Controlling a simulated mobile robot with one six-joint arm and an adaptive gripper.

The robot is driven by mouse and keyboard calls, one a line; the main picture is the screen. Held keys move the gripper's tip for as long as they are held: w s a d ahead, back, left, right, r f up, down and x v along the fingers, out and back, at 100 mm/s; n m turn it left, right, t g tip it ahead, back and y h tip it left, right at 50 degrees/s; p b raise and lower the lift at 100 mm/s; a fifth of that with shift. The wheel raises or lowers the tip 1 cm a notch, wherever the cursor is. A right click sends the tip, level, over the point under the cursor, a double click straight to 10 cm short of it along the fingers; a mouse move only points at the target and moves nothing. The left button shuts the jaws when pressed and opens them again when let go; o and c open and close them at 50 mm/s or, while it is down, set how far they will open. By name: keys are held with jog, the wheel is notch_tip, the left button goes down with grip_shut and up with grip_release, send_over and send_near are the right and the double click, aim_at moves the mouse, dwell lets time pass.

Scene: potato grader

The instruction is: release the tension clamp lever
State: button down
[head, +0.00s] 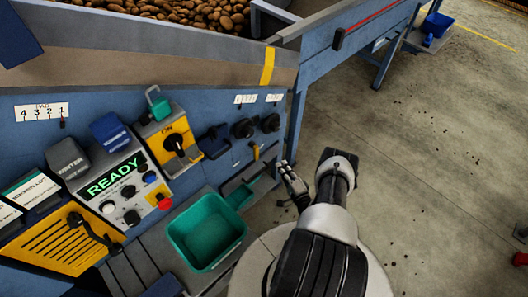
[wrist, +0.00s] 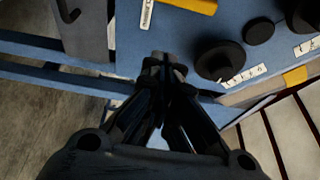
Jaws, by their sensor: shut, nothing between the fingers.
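My gripper (head: 292,182) is shut and empty, to the right of the blue machine's side panel in the head view. A small yellow handle (head: 256,152) sits on the panel's right end, left of and above my gripper in the head view. A yellow bar (wrist: 196,4) shows at the top of the wrist view, apart from the fingertips. I cannot tell for certain which part is the tension clamp lever.
Black round knobs (head: 243,128) with white scale labels sit above the handle; one knob (wrist: 219,60) is close right of my fingertips. Concrete floor (head: 430,150) is open to the right.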

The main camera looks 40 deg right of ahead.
aim_at(254, 151)
jog(key=b+x, duration=0.3)
jog(key=x, duration=0.7)
jog(key=shift+s+a, duration=0.15)
jog(key=shift+a, duration=1.9)
jog(key=shift+a, duration=0.1)
